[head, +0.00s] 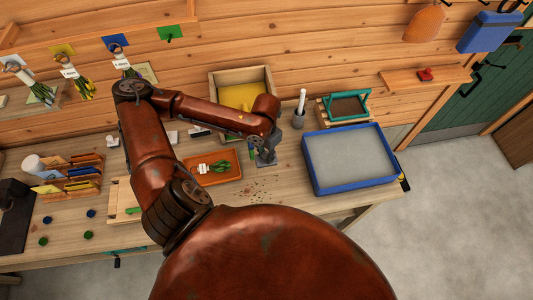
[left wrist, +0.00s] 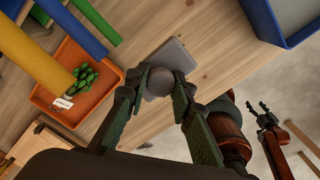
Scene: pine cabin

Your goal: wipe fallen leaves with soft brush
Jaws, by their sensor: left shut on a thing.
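My left gripper (head: 266,150) is over the workbench, to the right of the orange tray. In the left wrist view my left gripper (left wrist: 160,84) is shut on a grey brush (left wrist: 172,54), around its round knob. The brush's flat block shows beyond the fingers; its bristles are hidden. In the head view the brush (head: 266,159) sits low under the gripper; I cannot tell if it touches the bench. The fallen leaves (head: 258,191) are small dark specks scattered on the bench just in front of the brush. My right gripper (left wrist: 262,112) shows in the left wrist view, empty with its fingers apart.
The orange tray (head: 190,179) holds a tagged green sprig. A large blue-rimmed tray (head: 311,172) stands at the right. A wooden bin (head: 216,80) with yellow contents, a cup (head: 298,119) with a white stick and a green-framed box (head: 365,111) stand behind. Bare bench lies around the leaves.

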